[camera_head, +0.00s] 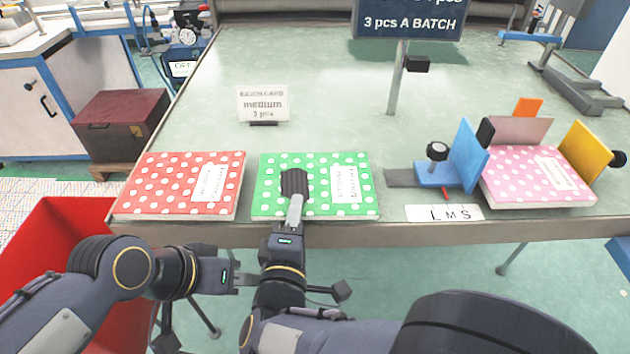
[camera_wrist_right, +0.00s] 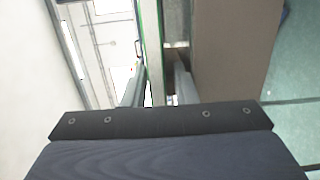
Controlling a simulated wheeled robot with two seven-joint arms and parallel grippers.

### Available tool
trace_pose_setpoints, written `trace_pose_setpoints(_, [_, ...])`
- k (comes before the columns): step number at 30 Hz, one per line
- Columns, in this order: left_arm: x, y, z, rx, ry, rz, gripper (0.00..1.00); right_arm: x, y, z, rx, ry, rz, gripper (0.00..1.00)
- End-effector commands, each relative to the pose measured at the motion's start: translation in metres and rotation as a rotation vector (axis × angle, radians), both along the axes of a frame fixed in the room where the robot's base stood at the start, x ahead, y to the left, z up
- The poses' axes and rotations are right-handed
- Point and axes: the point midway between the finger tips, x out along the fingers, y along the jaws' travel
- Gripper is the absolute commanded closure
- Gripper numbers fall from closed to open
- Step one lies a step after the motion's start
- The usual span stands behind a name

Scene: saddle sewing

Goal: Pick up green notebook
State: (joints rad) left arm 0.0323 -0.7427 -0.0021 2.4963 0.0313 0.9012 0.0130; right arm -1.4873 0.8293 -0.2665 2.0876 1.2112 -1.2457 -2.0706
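The green notebook with white dots (camera_head: 330,205) lies flat at the table's front edge, between a red notebook and a small fixture. My right gripper (camera_head: 295,188) reaches over its front edge, with one dark fingertip above the cover. In the right wrist view the notebook shows edge-on as a pale strip with green borders (camera_wrist_right: 152,50). The right gripper's fingers (camera_wrist_right: 158,88) stand on either side of it, with a gap at the right finger, so it looks open. My left gripper (camera_head: 238,278) is below the table edge, beside the right wrist; its finger opening is unclear.
The red dotted notebook (camera_head: 190,185) lies close on the left. A pink dotted notebook (camera_head: 535,178) sits at right among coloured plates, beside a blue clamp (camera_head: 440,174). A "medium" card (camera_head: 263,103) and a sign post (camera_head: 397,85) stand behind. A red bin (camera_head: 60,235) is left.

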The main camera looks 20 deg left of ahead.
Motion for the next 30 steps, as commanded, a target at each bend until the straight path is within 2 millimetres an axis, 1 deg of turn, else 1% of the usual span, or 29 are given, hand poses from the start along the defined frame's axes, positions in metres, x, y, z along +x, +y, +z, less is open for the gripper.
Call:
trace_pose_setpoints(1, [0.0,0.0,0.0,0.0,0.0,0.0,0.64,0.008,-0.001,0.001,0.001,0.0,-0.005,0.75])
trace_pose_setpoints(6, [0.0,0.0,0.0,0.0,0.0,0.0,0.64,0.034,0.0,0.002,0.001,0.0,-0.004,0.75])
trace_pose_setpoints(9, [0.0,0.0,0.0,0.0,0.0,0.0,0.64,0.043,0.002,0.002,0.0,0.001,-0.003,0.75])
trace_pose_setpoints(17, [0.0,0.0,0.0,0.0,0.0,0.0,0.64,0.045,0.003,0.003,0.001,0.0,-0.001,0.75])
trace_pose_setpoints(23, [0.0,0.0,0.0,0.0,0.0,0.0,0.64,0.045,0.003,0.003,0.001,0.0,-0.001,0.99])
trace_pose_setpoints(30, [0.0,0.0,0.0,0.0,0.0,0.0,0.64,0.045,0.003,0.003,0.001,-0.002,-0.001,1.0])
